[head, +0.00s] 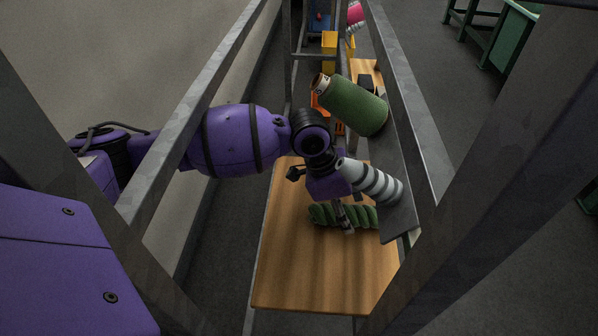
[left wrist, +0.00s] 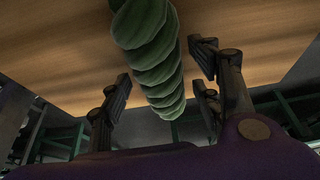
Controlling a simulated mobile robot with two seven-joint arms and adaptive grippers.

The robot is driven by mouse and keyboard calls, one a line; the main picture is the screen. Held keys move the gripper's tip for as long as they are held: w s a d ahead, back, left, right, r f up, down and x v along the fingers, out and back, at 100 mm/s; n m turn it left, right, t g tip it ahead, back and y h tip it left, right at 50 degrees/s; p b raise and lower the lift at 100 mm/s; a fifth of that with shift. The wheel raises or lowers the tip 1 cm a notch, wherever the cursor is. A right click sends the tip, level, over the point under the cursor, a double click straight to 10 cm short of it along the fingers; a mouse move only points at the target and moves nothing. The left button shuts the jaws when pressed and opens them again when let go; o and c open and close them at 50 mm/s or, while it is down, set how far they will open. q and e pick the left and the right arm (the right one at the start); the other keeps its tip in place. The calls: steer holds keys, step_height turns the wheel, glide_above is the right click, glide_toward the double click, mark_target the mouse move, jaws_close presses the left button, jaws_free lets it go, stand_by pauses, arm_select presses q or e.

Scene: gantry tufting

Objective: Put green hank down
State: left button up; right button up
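The green hank (head: 326,214), a twisted dark green bundle, appears to lie on the wooden tabletop (head: 310,270) in the head view. My left gripper (head: 345,218) reaches down over it, with a finger in front of its middle. In the left wrist view the hank (left wrist: 152,55) runs between the fingers of my left gripper (left wrist: 160,88). Gaps show on both sides of it, so the fingers look open around it and not pressed on it. Whether the hank's underside touches the wood everywhere is hidden. My right gripper is in neither view.
A grey shelf (head: 402,222) at the right carries a green yarn cone (head: 355,106) and a grey-and-white striped roll (head: 378,186), close to my left wrist. Metal frame bars (head: 222,78) surround the tabletop. A yellow box (head: 329,45) stands farther back. The tabletop's front part is clear.

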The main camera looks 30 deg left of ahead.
arm_select(q)
steer(key=shift+w+r, duration=0.15)
steer(key=shift+r, duration=0.1)
steer(key=p+v, duration=0.1)
steer(key=v, duration=1.1)
steer(key=shift+d, duration=0.1)
